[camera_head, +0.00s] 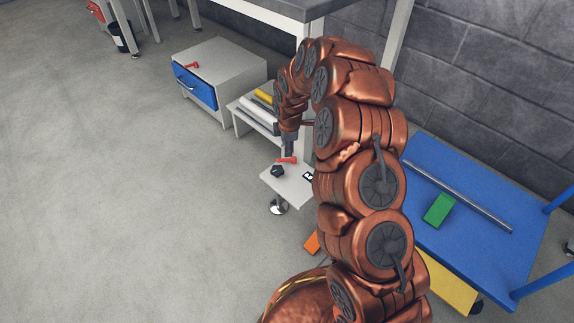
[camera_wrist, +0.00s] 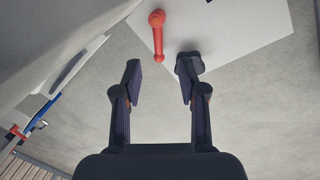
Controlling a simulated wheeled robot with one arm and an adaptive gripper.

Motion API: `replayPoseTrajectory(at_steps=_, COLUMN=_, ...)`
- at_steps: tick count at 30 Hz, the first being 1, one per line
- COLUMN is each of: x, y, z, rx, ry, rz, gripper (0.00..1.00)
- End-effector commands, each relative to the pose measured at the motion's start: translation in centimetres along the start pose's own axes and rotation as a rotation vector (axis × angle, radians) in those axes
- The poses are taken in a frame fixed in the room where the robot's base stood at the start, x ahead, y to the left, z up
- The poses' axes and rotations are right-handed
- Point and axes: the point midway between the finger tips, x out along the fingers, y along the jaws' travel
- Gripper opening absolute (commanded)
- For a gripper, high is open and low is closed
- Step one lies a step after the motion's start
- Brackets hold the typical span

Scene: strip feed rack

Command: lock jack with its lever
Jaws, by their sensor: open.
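The jack is a small stand with a white top plate (camera_head: 292,185) low beside the bench leg. Its red lever (camera_head: 287,160) and a black knob (camera_head: 277,171) are at the plate. In the wrist view, the lever (camera_wrist: 158,38) points down the picture, toward the gap between my fingers. The black knob (camera_wrist: 190,62) shows just beyond my right fingertip, at the edge of the white plate (camera_wrist: 240,28). My gripper (camera_wrist: 160,78) is open and empty, with the lever ahead of it. In the head view, my gripper (camera_head: 290,146) is close above the lever; contact cannot be told.
A grey cabinet (camera_head: 228,62) with a blue drawer (camera_head: 196,87) and another red lever (camera_head: 191,65) stands at the back. A low rack with white and yellow rolls (camera_head: 263,97) is beside the jack. A blue cart (camera_head: 440,165) is right. The left floor is clear.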

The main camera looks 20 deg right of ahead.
Motion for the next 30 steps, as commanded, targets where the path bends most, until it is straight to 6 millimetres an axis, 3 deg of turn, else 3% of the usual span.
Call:
replayPoseTrajectory(at_steps=10, x=2.4, y=0.2, z=0.1, rx=-0.013, ry=-0.003, rz=0.005, gripper=0.41)
replayPoseTrajectory(at_steps=21, x=7.6, y=0.2, z=0.1, rx=-0.012, ry=-0.003, rz=0.005, gripper=0.41)
replayPoseTrajectory(at_steps=30, x=8.4, y=0.3, z=0.1, rx=-0.012, ry=-0.003, rz=0.006, gripper=0.41)
